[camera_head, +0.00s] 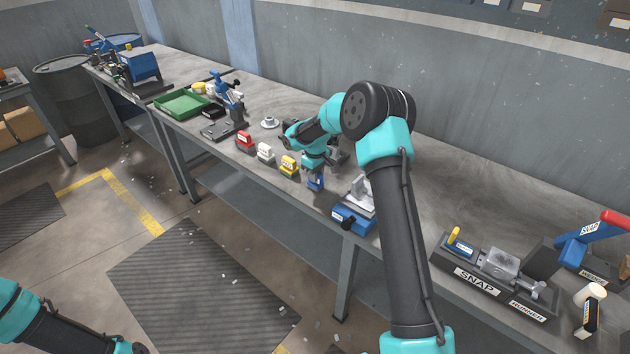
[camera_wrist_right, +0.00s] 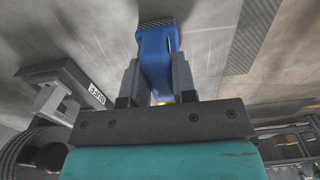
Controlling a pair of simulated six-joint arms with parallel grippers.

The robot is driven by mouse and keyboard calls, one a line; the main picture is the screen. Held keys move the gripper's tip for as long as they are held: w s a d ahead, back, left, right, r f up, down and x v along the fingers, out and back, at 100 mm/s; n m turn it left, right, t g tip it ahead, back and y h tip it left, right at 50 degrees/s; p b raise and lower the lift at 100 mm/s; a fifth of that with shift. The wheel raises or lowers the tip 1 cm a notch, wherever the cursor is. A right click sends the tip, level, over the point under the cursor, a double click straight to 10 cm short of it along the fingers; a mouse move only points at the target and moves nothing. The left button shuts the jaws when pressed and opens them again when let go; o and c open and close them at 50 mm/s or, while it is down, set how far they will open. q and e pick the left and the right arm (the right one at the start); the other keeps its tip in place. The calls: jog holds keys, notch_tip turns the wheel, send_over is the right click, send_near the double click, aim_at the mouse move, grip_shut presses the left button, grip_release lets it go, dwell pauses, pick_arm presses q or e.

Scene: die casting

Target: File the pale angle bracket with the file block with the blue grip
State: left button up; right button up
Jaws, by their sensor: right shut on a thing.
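The pale angle bracket (camera_head: 361,193) stands in the blue vise (camera_head: 350,219) near the bench's front edge, partly hidden behind my right arm. My right gripper (camera_head: 314,170) is shut on the file block with the blue grip (camera_head: 316,183), to the left of the vise and apart from the bracket. In the right wrist view, the two fingers (camera_wrist_right: 156,76) clasp the sides of the blue grip (camera_wrist_right: 156,46), whose dark ridged end points away from the gripper. My left arm shows only at the lower left corner; its gripper is out of frame.
Red (camera_head: 244,140), white (camera_head: 265,152) and yellow (camera_head: 289,164) blocks stand in a row left of my right gripper. A green tray (camera_head: 183,104) lies farther left. A SNAP fixture (camera_head: 497,266) stands at the right. Bare bench lies between it and the vise.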

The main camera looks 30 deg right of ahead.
jog(key=shift+r, duration=0.1)
grip_shut()
jog(key=shift+r, duration=2.95)
jog(key=shift+a, duration=0.15)
jog(key=a+f+m, duration=0.2)
jog(key=a+m, duration=0.1)
jog(key=a, duration=0.7)
jog(key=a+f+m, duration=0.2)
jog(key=a+m, duration=0.2)
jog(key=a, duration=0.7)
jog(key=shift+s+a+f+m, duration=0.2)
jog(key=shift+f+m, duration=0.1)
jog(key=shift+f, duration=0.1)
jog(key=shift+d, duration=0.1)
